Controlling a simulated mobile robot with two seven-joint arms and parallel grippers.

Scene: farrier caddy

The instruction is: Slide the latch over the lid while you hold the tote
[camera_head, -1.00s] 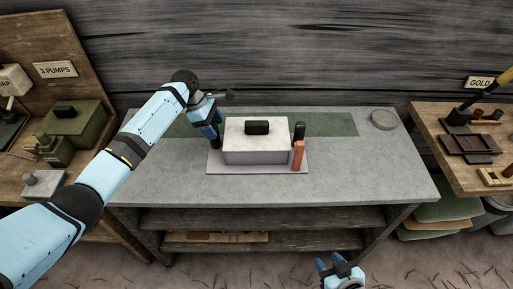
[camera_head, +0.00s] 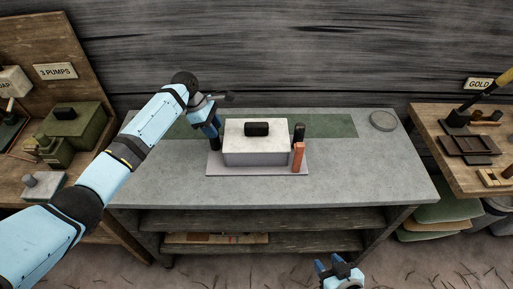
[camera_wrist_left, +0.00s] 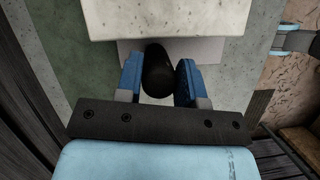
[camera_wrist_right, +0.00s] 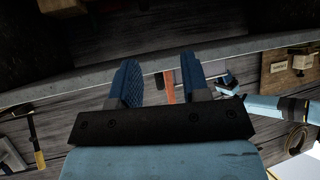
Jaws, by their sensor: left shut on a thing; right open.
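The tote (camera_head: 255,158) is a pale grey box with a white speckled lid (camera_head: 240,131) and a black handle (camera_head: 256,129) on top. It stands on a light base plate (camera_head: 230,172) on the table. An orange-red latch (camera_head: 298,157) stands upright at the right end, beside a black post (camera_head: 299,132). My left gripper (camera_head: 213,138) is at the tote's left end. In the left wrist view its blue fingers (camera_wrist_left: 158,80) are shut on a black rounded grip (camera_wrist_left: 158,72) beside the box. My right gripper (camera_head: 338,266) is open and empty, low in front of the table; its fingers (camera_wrist_right: 163,80) show apart.
The grey table (camera_head: 370,170) is clear right of the tote, with a round dish (camera_head: 383,120) at the back right. A green strip (camera_head: 335,125) runs along the back. Side benches hold a green box (camera_head: 75,122) at left and dark trays (camera_head: 468,147) at right.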

